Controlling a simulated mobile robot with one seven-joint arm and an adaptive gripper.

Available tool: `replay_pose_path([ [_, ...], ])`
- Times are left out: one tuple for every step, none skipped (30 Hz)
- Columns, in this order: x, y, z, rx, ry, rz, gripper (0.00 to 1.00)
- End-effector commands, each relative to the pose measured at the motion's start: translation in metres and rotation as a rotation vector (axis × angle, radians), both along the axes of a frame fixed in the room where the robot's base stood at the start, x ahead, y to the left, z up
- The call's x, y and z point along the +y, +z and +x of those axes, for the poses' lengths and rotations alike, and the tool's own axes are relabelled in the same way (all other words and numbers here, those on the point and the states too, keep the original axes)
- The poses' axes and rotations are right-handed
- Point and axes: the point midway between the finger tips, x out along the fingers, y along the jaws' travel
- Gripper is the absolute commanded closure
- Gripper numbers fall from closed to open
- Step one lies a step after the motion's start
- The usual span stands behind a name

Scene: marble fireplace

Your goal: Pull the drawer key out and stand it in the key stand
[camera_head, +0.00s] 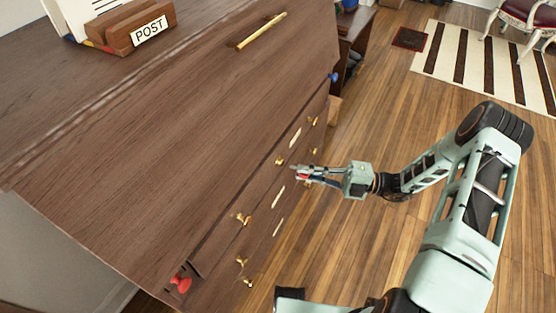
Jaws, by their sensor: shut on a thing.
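My gripper (299,173) reaches in from the right to the drawer front of the dark wooden chest (180,130). Its fingers are shut on a small red piece, seemingly the head of the drawer key (303,178). The fingers hide most of it, and I cannot tell whether its shaft is inside a lock. The drawer fronts (262,205) carry brass knobs and pale label strips, and look closed. I cannot make out a key stand for certain.
A wooden POST letter rack (130,25) and a thin brass-coloured bar (262,30) are on the chest top. A red knob-like piece (180,284) is at the near corner, a blue one (333,77) at the far end. Open wooden floor (390,120) lies right.

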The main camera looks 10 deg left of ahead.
Motion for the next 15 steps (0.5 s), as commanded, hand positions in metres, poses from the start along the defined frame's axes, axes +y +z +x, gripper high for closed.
replay_pose_path([
  [-0.003,0.000,-0.001,0.000,-0.001,0.000,1.00],
  [-0.005,0.000,-0.001,0.000,-0.001,0.000,1.00],
  [-0.007,0.000,-0.002,0.000,-0.001,0.000,1.00],
  [-0.009,0.000,-0.003,0.000,-0.001,0.000,1.00],
  [-0.010,0.000,-0.003,-0.001,-0.001,0.000,1.00],
  [-0.013,0.000,-0.004,-0.001,-0.001,0.000,1.00],
  [-0.014,0.000,-0.005,-0.001,0.000,0.001,1.00],
  [-0.016,0.000,-0.006,-0.001,0.000,0.001,1.00],
  [-0.019,0.000,-0.007,0.000,-0.001,0.001,1.00],
  [-0.020,0.000,-0.007,0.000,-0.001,0.000,1.00],
  [-0.022,0.000,-0.008,0.000,-0.001,0.000,1.00],
  [-0.024,0.000,-0.009,0.000,-0.001,0.000,1.00],
  [-0.026,0.000,-0.009,0.000,-0.001,0.000,1.00],
  [-0.027,0.000,-0.010,0.000,-0.001,0.000,1.00],
  [-0.030,0.000,-0.010,-0.001,-0.001,0.000,1.00],
])
